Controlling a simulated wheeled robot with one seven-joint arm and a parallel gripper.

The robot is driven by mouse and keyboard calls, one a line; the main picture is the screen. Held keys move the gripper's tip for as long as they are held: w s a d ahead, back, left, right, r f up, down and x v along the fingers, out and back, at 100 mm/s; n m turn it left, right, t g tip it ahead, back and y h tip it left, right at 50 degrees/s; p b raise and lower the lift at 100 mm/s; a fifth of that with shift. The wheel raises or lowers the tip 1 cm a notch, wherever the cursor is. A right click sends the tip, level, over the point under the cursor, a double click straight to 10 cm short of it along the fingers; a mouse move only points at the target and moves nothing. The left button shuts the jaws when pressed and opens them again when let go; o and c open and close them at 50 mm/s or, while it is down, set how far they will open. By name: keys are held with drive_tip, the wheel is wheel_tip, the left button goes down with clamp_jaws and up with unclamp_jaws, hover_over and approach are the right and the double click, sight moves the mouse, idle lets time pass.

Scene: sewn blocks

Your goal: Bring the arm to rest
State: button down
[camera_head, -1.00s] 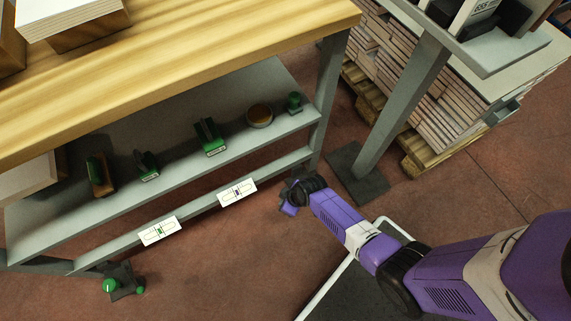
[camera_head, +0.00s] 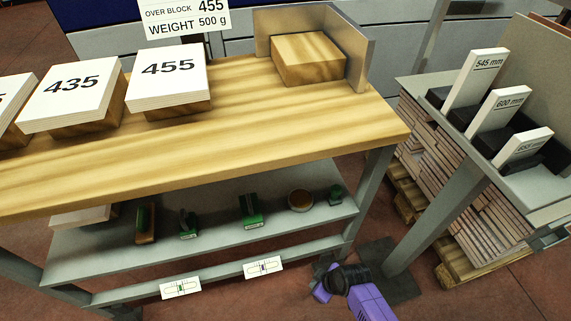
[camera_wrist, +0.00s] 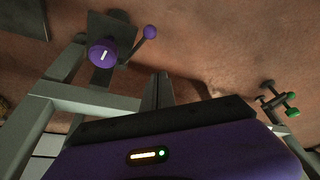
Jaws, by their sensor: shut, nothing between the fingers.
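My gripper (camera_head: 322,284) is at the lower middle of the head view, at the end of my purple arm. It hangs low by the right front leg of the workbench, in front of the lower shelf. In the wrist view my gripper (camera_wrist: 158,90) has its two dark fingers close together, with nothing between them. They show against the brown floor. Much of my arm is outside the head view.
A wooden-topped workbench (camera_head: 250,125) carries blocks and white number boards. Its grey lower shelf (camera_head: 110,240) holds small green tools. A rack (camera_head: 470,150) with plank stacks stands right. In the wrist view, a purple knob (camera_wrist: 103,52) and green knobs (camera_wrist: 291,106) sit near the frame.

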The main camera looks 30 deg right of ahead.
drive_tip(key=w+d+r+m+t+h, duration=0.1)
drive_tip(key=w+d+r+m+t, duration=0.15)
drive_tip(key=r, duration=0.45)
drive_tip(key=w+d+r+m+t+h, duration=0.1)
drive_tip(key=w+r+t+h, duration=0.1)
drive_tip(key=w+r+t, duration=0.3)
drive_tip(key=s+a+r+t+y, duration=0.1)
drive_tip(key=s+a+r, duration=0.2)
drive_tip(key=s+r, duration=0.65)
drive_tip(key=s+a+r+t, duration=0.1)
drive_tip(key=s+a+r, duration=0.2)
drive_tip(key=s+r, duration=0.65)
drive_tip(key=s+a+r+t+y, duration=0.15)
drive_tip(key=s+a+r, duration=0.35)
drive_tip(key=r, duration=0.8)
wheel_tip(320, 180, up, 20)
drive_tip(key=d+p, duration=0.1)
drive_tip(key=p, duration=1.9)
drive_tip(key=shift+s+d+f+h, duration=0.25)
drive_tip(key=shift+s+d+h, duration=0.05)
drive_tip(key=shift+s+h, duration=0.1)
